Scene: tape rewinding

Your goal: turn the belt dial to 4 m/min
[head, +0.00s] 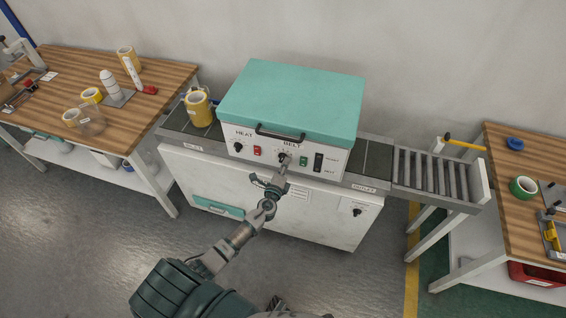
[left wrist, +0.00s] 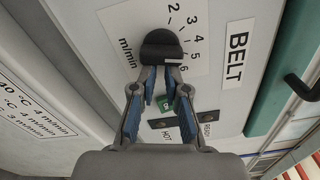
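The belt dial (left wrist: 161,46) is a black knob on the panel of the white-and-teal machine. In the left wrist view it sits beside a printed m/min scale (left wrist: 186,37) with the numbers 2 to 6. A short white mark shows at the knob's lower right edge; I cannot read the setting surely. My left gripper (left wrist: 161,72) has its fingertips at the knob's near edge, with a narrow gap between the pads. I cannot tell whether they pinch it. In the head view the left gripper (head: 281,170) is just below the dial (head: 284,158). My right gripper is not in view.
A heat knob (head: 238,147) and red switch (head: 257,151) are left of the dial; a green switch (head: 303,161) is right. The teal lid's handle (head: 280,133) is above. A roller outlet (head: 432,174) and wooden tables (head: 165,75) flank the machine.

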